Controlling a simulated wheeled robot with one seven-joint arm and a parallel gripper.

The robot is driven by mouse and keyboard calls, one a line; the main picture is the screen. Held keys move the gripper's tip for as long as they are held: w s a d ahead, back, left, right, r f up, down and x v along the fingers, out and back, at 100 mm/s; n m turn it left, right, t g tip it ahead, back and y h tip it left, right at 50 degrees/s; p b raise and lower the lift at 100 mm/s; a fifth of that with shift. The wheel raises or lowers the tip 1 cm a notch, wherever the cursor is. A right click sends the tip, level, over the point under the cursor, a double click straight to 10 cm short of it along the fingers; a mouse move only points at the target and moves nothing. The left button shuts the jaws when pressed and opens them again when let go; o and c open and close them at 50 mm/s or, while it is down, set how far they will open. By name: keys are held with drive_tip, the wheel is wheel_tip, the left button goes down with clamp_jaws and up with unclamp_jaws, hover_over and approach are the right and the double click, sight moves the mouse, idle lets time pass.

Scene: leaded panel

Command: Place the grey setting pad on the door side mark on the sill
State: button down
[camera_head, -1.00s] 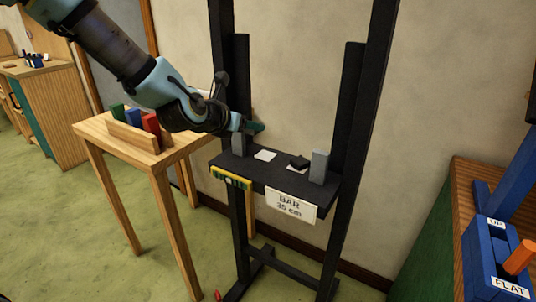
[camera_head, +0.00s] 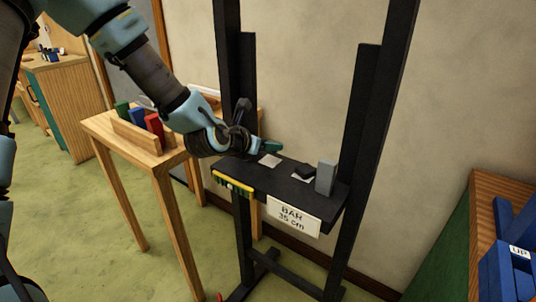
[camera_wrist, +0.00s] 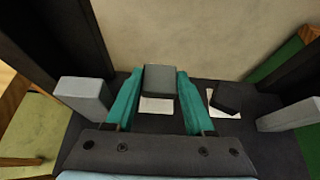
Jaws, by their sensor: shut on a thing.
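My gripper (camera_wrist: 160,98) has teal fingers on either side of the grey setting pad (camera_wrist: 160,78) and is shut on it. In the head view my gripper (camera_head: 268,146) is low over the left part of the black sill (camera_head: 250,180), and the pad is not clearly visible there. A white mark (camera_wrist: 155,105) shows between the fingers, partly covered by the pad in the wrist view. It also shows in the head view (camera_head: 269,161). I cannot tell whether the pad touches the sill. A second white mark (camera_head: 302,179) has a dark pad (camera_head: 306,171) on it.
A grey upright block (camera_head: 326,178) stands at the sill's right end; another (camera_wrist: 85,98) stands left of my fingers. Black posts (camera_head: 375,120) flank the sill. A yellow-green level (camera_head: 233,184) and a "BAR 35 cm" label (camera_head: 293,215) are on its front. A wooden table (camera_head: 105,125) stands left.

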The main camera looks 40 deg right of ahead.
sight(267, 152)
drive_tip(key=shift+f, duration=1.65)
drive_tip(key=shift+f, duration=0.15)
drive_tip(key=shift+c, duration=1.3)
unclamp_jaws()
